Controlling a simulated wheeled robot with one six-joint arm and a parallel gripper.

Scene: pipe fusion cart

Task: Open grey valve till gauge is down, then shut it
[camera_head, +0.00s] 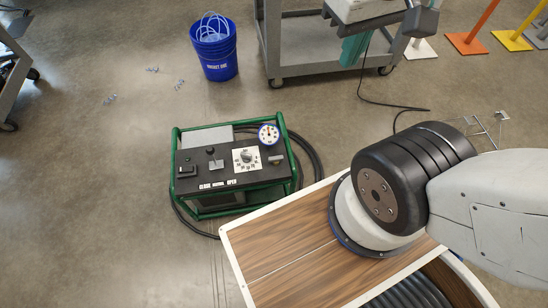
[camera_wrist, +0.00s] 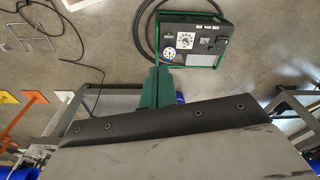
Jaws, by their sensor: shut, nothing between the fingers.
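A green-framed power unit (camera_head: 285,186) stands on the floor, and it also shows in the wrist view (camera_wrist: 226,60). Its black panel has a white round gauge (camera_head: 268,134) with a blue rim at the back right; the reading is too small to tell. A small light grey bar handle (camera_head: 276,159), possibly the grey valve, sits below the gauge. My gripper (camera_head: 349,62) is high at the top of the head view, well apart from the unit. In the wrist view its green fingers (camera_wrist: 159,76) are together and empty.
A grey-knobbed dial on a white plate (camera_head: 246,157) and a small lever (camera_head: 211,153) share the panel. A black hose (camera_head: 315,160) curls behind the unit. A blue bucket (camera_head: 214,55) and a grey cart (camera_head: 310,68) stand behind.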

